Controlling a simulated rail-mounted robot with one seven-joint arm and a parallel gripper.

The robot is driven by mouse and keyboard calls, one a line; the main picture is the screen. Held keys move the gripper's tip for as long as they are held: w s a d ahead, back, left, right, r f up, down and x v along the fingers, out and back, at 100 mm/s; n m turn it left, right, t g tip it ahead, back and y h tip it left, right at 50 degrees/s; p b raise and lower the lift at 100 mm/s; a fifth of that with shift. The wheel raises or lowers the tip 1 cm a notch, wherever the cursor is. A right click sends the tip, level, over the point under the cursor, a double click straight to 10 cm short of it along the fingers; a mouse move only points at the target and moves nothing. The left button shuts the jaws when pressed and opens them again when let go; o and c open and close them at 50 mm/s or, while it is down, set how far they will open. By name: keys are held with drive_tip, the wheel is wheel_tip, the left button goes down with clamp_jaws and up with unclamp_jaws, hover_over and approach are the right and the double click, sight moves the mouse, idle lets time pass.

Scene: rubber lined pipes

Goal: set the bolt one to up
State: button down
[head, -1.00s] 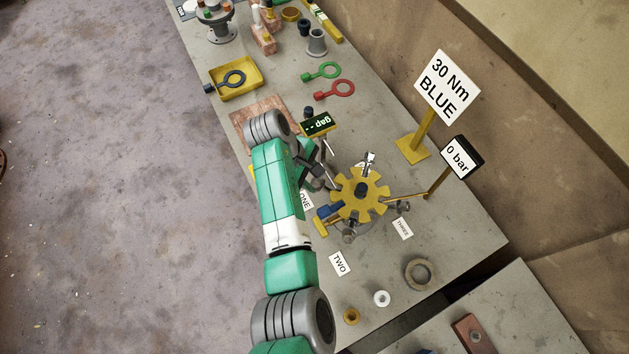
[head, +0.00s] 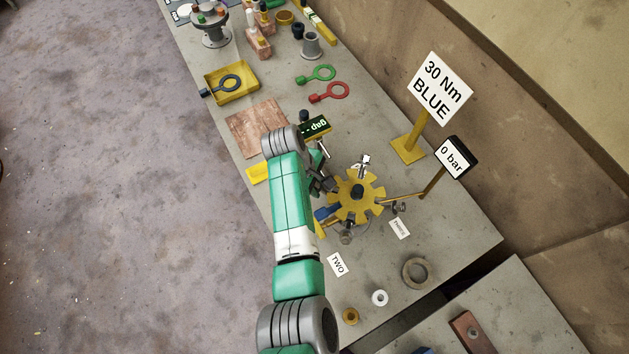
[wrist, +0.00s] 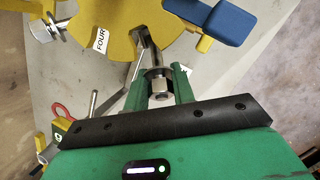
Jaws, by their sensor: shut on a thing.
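In the wrist view, the green fingers of my gripper (wrist: 160,87) are shut on a silver bolt (wrist: 157,74) with a hex nut. The bolt sits at the rim of the notched yellow cover (wrist: 170,45), on the side facing my arm, so I take it as bolt one. Its ONE label is hidden. In the head view, my gripper (head: 325,180) is left of the yellow cover (head: 345,206), partly hidden by my arm. Other bolts stand around the cover: one at the back (head: 364,162), one beside label THREE (head: 398,208), one near label TWO (head: 347,237).
A blue-and-yellow handle (wrist: 225,20) sits close to the gripper. A small dark display (head: 315,128) stands behind it. A pressure gauge (head: 453,157) and a torque sign (head: 440,88) stand to the right. A ring (head: 416,273) lies in front.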

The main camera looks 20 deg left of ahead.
drive_tip(key=shift+d+r+y+p, duration=0.3)
drive_tip(key=shift+r+y+p, duration=0.15)
drive_tip(key=shift+r+y, duration=0.1)
drive_tip(key=shift+d+f+y, duration=0.1)
drive_tip(key=shift+d+y, duration=0.05)
drive_tip(key=shift+y, duration=0.2)
drive_tip(key=c, duration=1.5)
unclamp_jaws()
drive_tip(key=shift+o, duration=0.2)
drive_tip(key=r, duration=0.5)
drive_tip(key=a+r, duration=0.1)
drive_tip(key=r, duration=0.1)
drive_tip(key=shift+s+r+p, duration=0.3)
drive_tip(key=shift+s+p, duration=0.05)
drive_tip(key=shift+s, duration=0.05)
drive_tip(key=shift+c, duration=0.4)
